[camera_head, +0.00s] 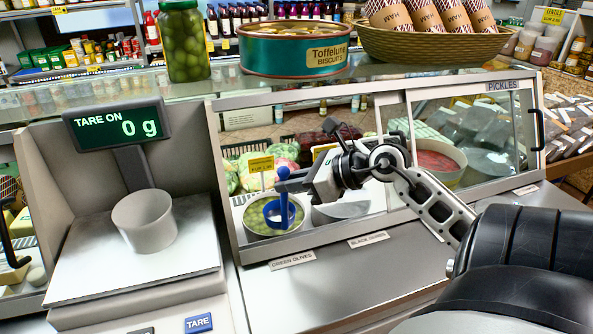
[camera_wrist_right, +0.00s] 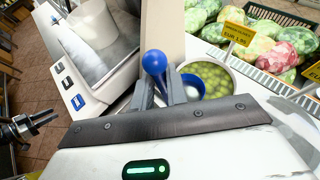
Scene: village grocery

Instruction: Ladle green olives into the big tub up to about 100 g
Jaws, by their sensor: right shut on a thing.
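My right gripper (camera_head: 290,184) is shut on the handle of a blue ladle (camera_head: 280,212), whose round knob sticks up above the fingers. The ladle's cup hangs over or in the bowl of green olives (camera_head: 254,224); I cannot tell whether it touches them. In the right wrist view the ladle's knob (camera_wrist_right: 154,62) stands between the fingers, and the cup is at the left side of the olives (camera_wrist_right: 216,78). The big tub (camera_head: 145,221) stands upright on the scale, its inside not clearly visible. The display (camera_head: 116,124) reads 0 g, TARE ON. My left gripper (camera_wrist_right: 46,119) shows small, fingers apart.
The glass-fronted case (camera_head: 372,110) surrounds the bowls, with its frame and front ledge close to my right gripper. A black olives bowl (camera_head: 340,211) is beside the green one. A biscuit tin (camera_head: 294,48) and an olive jar (camera_head: 184,45) stand on top. The counter front is clear.

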